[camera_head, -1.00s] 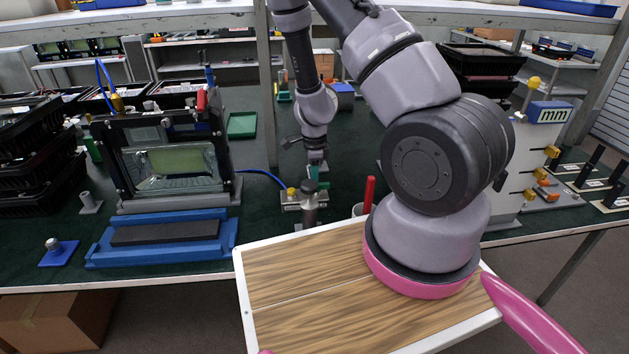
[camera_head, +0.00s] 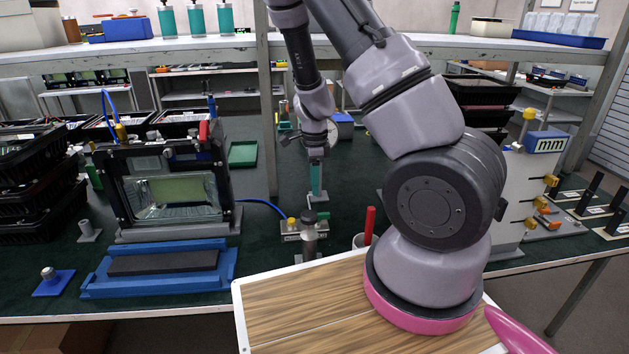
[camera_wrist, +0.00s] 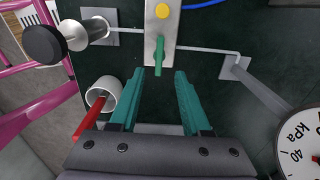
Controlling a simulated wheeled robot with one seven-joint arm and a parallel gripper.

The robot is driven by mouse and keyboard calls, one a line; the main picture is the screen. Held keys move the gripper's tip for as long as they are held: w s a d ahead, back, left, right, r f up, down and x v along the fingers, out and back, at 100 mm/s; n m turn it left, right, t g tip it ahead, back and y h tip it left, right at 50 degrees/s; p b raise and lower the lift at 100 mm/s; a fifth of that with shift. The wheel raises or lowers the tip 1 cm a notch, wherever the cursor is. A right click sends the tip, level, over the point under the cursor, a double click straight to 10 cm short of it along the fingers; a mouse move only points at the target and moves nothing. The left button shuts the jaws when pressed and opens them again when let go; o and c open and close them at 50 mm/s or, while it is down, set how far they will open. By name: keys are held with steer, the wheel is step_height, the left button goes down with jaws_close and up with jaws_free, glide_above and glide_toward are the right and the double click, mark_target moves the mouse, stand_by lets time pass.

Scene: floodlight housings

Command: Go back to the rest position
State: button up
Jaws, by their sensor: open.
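My gripper (camera_head: 316,180) points down over the bench behind the wooden board, above a small metal fixture (camera_head: 292,236) with a yellow knob. In the wrist view my gripper (camera_wrist: 160,78) has its two teal fingers spread, with nothing held between them. The fixture also shows there as a metal plate (camera_wrist: 160,30) with a yellow button and a short green lever (camera_wrist: 159,57). The lever lies just ahead of the fingertips and looks clear of both.
A white cup (camera_wrist: 103,93) with a red-handled tool (camera_head: 370,225) stands close by. A kPa gauge (camera_wrist: 303,148) is at right in the wrist view. A floodlight housing (camera_head: 168,190) stands at left behind a blue cradle (camera_head: 95,288). An upper shelf (camera_head: 150,48) crosses behind the arm.

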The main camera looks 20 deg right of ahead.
steer(key=shift+r, duration=0.45)
steer(key=s+a+r+n+t+y, duration=0.15)
steer(key=r+n, duration=0.25)
steer(key=r, duration=0.7)
steer(key=s+a+r+n+t+y, duration=0.1)
steer(key=s+a+r+n+y, duration=0.15)
steer(key=r, duration=0.85)
steer(key=s+d+r+n+t+h, duration=0.2)
steer(key=s+d+r+n+t, duration=0.1)
steer(key=s+r+n, duration=0.7)
steer(key=s+r+t, duration=0.1)
steer(key=s+r, duration=0.3)
steer(key=s, duration=0.1)
steer(key=shift+r+t, duration=0.25)
steer(key=shift+t, duration=0.1)
